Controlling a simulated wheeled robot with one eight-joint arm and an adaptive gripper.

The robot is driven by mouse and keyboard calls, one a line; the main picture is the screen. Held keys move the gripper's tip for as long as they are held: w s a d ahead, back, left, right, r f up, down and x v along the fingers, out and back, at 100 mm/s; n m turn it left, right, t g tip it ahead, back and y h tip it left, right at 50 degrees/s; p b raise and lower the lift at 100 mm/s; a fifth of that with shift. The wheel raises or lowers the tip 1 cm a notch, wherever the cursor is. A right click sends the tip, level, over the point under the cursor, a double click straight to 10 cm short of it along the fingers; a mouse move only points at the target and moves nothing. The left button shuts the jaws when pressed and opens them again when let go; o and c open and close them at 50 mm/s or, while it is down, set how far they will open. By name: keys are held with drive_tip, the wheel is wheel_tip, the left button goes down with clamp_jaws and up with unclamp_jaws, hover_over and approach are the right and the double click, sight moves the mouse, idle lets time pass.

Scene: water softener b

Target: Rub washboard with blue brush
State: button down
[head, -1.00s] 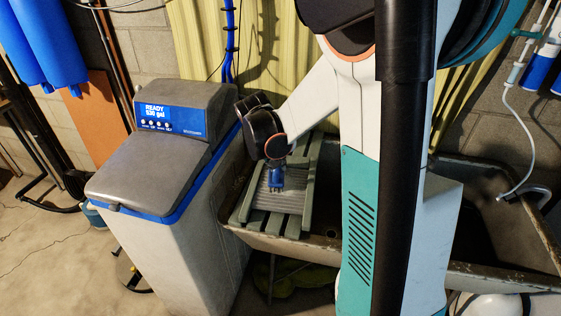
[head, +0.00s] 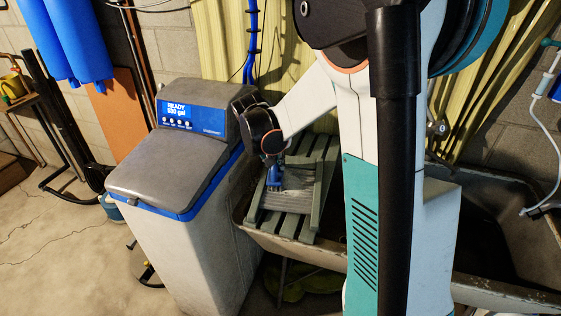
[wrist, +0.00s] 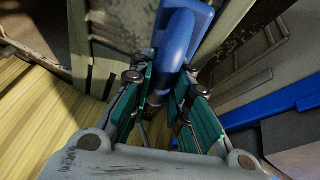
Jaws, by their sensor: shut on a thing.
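The blue brush (head: 274,176) is held in my gripper (head: 272,160), bristle end down over the left part of the washboard. The washboard (head: 302,200) has a green slatted frame and a pale ribbed middle, and lies tilted in the left end of the sink. In the wrist view the blue brush (wrist: 182,35) sits between the teal finger pads of my gripper (wrist: 165,95). Whether the bristles touch the ribbed surface is hard to tell. Part of the washboard's frame (wrist: 100,40) shows beside the brush.
The grey water softener (head: 170,170) stands close to the left of the washboard and my gripper. The stone sink (head: 305,250) runs to the right behind my arm. A yellow corrugated panel (head: 215,35) stands behind. Open floor lies at the far left.

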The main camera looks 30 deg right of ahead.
drive_tip(key=shift+w+d, duration=0.7)
drive_tip(key=shift+d, duration=0.3)
hover_over(315, 180)
idle(1.3)
drive_tip(key=shift+r, duration=0.15)
drive_tip(key=shift+r+p, duration=2.4)
drive_tip(key=shift+r, duration=0.45)
drive_tip(key=shift+r, duration=0.1)
wheel_tip(315, 180, up, 3)
drive_tip(key=shift+f+p, duration=0.1)
drive_tip(key=shift+p, duration=1.05)
